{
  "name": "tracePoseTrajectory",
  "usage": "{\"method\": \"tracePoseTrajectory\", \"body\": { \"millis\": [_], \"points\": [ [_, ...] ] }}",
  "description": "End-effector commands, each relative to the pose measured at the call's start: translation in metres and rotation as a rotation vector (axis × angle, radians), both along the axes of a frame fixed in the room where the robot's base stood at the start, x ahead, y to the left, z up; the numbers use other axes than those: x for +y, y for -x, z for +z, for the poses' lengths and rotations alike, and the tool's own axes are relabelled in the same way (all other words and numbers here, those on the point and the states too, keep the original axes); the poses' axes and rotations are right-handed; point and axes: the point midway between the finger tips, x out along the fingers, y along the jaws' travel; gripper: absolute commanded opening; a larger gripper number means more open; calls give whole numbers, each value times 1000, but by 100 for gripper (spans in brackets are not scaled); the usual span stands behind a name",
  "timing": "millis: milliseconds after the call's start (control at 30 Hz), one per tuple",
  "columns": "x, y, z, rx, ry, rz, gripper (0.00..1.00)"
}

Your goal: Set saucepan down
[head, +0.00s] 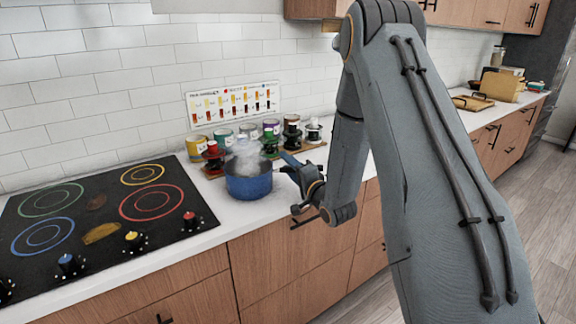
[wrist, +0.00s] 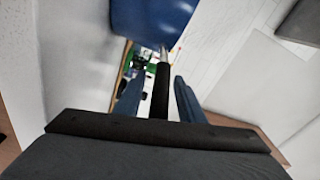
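The blue saucepan (head: 248,184) is upright over the white counter, just right of the cooktop, with pale steam above it. It appears to rest on the counter, though its base contact is hard to judge. My gripper (head: 289,166) is at its right side, by the handle. In the wrist view the saucepan's blue body (wrist: 155,18) is at the top, and its dark handle (wrist: 160,92) runs between my two blue fingers (wrist: 157,82). The fingers stand apart with a visible gap on each side of the handle.
A black cooktop (head: 100,205) with coloured rings and knobs lies to the left. Several coloured jars (head: 270,128) on a wooden board stand close behind the saucepan, below a wall chart (head: 233,103). The counter front edge is near. Farther right is a wooden tray (head: 472,103).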

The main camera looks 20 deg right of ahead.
Motion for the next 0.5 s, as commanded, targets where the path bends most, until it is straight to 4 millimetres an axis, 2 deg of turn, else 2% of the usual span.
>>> {"method": "tracePoseTrajectory", "body": {
  "millis": [300,500],
  "points": [
    [0,1,5,0,0,0,36],
    [-9,30,-1,1,0,-2,36]
  ]
}}
